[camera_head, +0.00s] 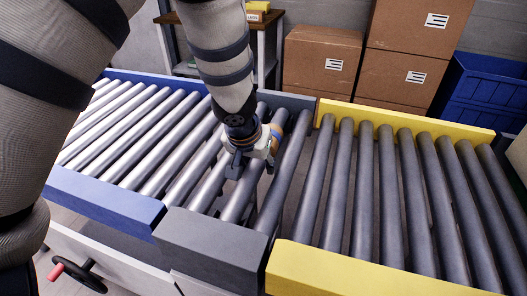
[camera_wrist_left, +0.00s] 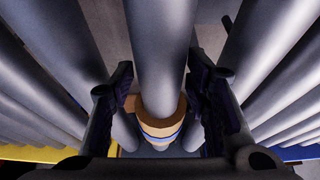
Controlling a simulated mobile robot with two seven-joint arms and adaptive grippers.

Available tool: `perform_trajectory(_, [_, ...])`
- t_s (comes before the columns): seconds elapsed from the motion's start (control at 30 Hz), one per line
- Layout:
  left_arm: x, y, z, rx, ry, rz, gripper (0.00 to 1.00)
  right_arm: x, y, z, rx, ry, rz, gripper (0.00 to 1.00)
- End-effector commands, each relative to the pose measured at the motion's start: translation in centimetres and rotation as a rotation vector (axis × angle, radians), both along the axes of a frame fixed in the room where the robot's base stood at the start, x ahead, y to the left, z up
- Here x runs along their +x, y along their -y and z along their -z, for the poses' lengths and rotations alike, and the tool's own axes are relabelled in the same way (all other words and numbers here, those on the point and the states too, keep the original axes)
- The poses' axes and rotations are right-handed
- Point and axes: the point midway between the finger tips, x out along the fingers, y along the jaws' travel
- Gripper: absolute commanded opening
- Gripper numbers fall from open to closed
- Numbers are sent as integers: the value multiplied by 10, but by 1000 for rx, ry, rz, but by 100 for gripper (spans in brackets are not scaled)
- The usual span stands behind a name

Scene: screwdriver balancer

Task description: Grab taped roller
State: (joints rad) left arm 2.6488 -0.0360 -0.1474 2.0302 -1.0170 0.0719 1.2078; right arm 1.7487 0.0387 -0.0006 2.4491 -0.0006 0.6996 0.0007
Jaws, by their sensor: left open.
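The taped roller is a grey cylinder with a tan-orange tape band (camera_head: 280,117) near its far part, in the dark grey section of the conveyor. In the left wrist view the roller (camera_wrist_left: 158,50) runs down the middle, and its tan band with a blue stripe (camera_wrist_left: 160,128) shows between the fingers. My left gripper (camera_head: 252,165) is open over this roller, one finger on each side; in the wrist view its fingers (camera_wrist_left: 162,100) straddle it with visible space. The gripper hides part of the roller in the head view. My right gripper is not in view.
Neighbouring rollers lie close on both sides. The conveyor has a blue frame (camera_head: 105,200) at left, a grey end block (camera_head: 212,245) and a yellow frame (camera_head: 370,272) at right. Cardboard boxes (camera_head: 320,62) and blue crates (camera_head: 485,95) stand behind.

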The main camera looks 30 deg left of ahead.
Motion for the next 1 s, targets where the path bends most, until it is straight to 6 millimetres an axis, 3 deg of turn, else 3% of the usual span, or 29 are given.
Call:
perform_trajectory(0.47, [0, 0, 4, 1, 0, 1, 43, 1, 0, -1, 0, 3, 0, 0])
perform_trajectory(0.67, [0, 0, 4, 1, 0, 2, 0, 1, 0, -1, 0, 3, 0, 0])
perform_trajectory(1.0, [1, 0, -2, -1, 2, 2, 0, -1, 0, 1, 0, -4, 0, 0])
